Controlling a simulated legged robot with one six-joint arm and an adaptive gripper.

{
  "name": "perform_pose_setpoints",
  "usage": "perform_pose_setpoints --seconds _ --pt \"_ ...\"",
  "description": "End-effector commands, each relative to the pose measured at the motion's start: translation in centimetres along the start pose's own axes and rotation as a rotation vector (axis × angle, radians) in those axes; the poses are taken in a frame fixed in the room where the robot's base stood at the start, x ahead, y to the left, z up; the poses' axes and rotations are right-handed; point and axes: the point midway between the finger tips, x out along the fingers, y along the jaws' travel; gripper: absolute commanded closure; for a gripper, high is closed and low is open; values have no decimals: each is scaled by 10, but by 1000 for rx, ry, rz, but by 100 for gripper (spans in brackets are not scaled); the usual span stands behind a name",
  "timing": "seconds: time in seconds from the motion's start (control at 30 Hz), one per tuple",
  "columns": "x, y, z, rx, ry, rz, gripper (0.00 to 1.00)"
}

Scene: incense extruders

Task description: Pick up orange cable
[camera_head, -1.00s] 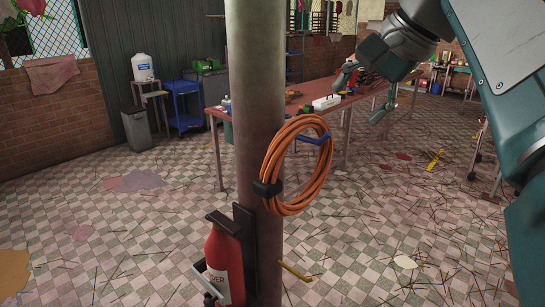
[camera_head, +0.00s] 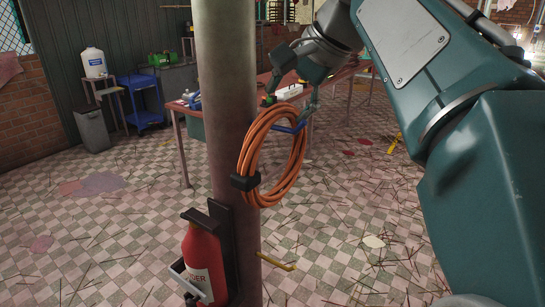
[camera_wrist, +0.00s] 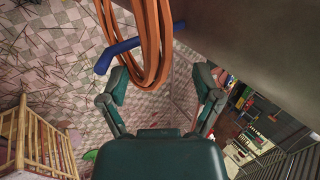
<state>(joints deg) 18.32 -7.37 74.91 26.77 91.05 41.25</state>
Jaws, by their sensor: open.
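The orange cable (camera_head: 251,148) is a coiled loop hanging against the pillar, with a black holder (camera_head: 245,182) at its lower left and a blue piece (camera_head: 289,127) across its upper right. In the wrist view the coil (camera_wrist: 150,45) hangs from the top edge, and its lower end lies close to the left finger; I cannot tell whether they touch. The blue piece (camera_wrist: 122,54) crosses behind or beside it. My gripper (camera_head: 290,92) is open and empty, just above and behind the top of the coil. In the wrist view my gripper's fingers (camera_wrist: 164,84) are spread apart.
The grey pillar (camera_head: 225,90) stands immediately left of the coil. A red fire extinguisher (camera_head: 204,262) is mounted low on it, with a yellow hook (camera_head: 277,262) beside it. A long table (camera_head: 185,125) stands behind. The littered tiled floor is mostly open.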

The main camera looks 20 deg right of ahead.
Motion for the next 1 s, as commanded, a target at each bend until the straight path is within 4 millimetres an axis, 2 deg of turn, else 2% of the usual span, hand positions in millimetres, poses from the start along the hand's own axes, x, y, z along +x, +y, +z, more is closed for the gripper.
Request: perform_pose_setpoints --seconds 0.1,0.2,0.47,0.5,0.57,0.6,0.63,0.67,1.0 --pt "18 2 2 0 -4 1 18" --pt "26 3 -1 2 -4 0 18" --pt "30 2 0 2 -1 -1 18" --pt "30 2 1 2 -1 -1 36" --pt "30 2 1 1 -1 -1 63" --pt "29 2 1 1 -1 -1 80" --pt "29 2 1 1 -1 -1 94" --pt "29 2 1 1 -1 0 100" --pt "29 2 0 2 -1 0 100"
